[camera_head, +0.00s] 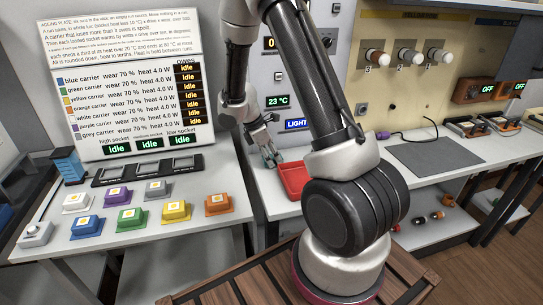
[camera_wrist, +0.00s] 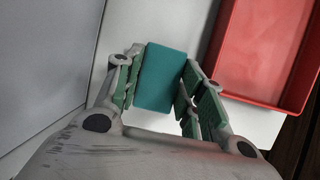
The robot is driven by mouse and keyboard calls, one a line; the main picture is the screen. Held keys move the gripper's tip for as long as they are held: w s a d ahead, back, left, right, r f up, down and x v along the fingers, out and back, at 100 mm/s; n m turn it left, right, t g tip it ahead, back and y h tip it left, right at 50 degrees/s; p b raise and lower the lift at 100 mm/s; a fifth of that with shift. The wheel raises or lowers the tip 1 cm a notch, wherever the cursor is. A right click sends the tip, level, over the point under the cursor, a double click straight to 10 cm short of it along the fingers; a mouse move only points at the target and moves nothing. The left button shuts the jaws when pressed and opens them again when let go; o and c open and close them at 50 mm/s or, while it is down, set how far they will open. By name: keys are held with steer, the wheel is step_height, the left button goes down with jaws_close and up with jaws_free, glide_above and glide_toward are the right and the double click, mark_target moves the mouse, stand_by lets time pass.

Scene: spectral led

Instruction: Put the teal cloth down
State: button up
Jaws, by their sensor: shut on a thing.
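The teal cloth (camera_wrist: 163,78) shows in the wrist view as a flat-sided teal block between the green-padded fingers of my gripper (camera_wrist: 163,90). The fingers are shut on it from left and right. In the head view my gripper (camera_head: 268,150) points down beside the left end of the red tray, and the cloth there is small and hard to make out. I cannot tell whether the cloth touches the white surface (camera_wrist: 145,121) beneath it.
The red tray (camera_wrist: 222,82) lies just right of my gripper and looks empty where visible; its head-view rim (camera_head: 284,187) is partly behind my arm. A grey panel (camera_wrist: 45,60) stands close on the left. Several coloured carriers (camera_head: 130,219) sit on the left bench. A grey mat (camera_head: 432,157) lies right.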

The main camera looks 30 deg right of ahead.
steer(key=shift+s+f, duration=0.1)
steer(key=shift+f, duration=0.15)
steer(key=o, duration=1.2)
steer(key=shift+f, duration=0.25)
steer(key=shift+r, duration=0.15)
steer(key=shift+r, duration=0.4)
steer(key=v, duration=1.1)
steer(key=s+d+r+m+t+y, duration=0.1)
steer(key=s+r+m+t+y, duration=0.1)
steer(key=s+r+m, duration=0.8)
steer(key=shift+s+a+r+m+t+y, duration=0.35)
steer(key=shift+s+r+m+t, duration=0.35)
steer(key=shift+s+r, duration=1.25)
steer(key=shift+s+a+r+m+t+y, duration=0.2)
steer(key=shift+s+r+m+t+y, duration=0.45)
steer(key=shift+s, duration=2.35)
steer(key=shift+s+a+r+m+t+y, duration=0.3)
steer(key=shift+s+r+m, duration=1)
steer(key=shift+s, duration=1.2)
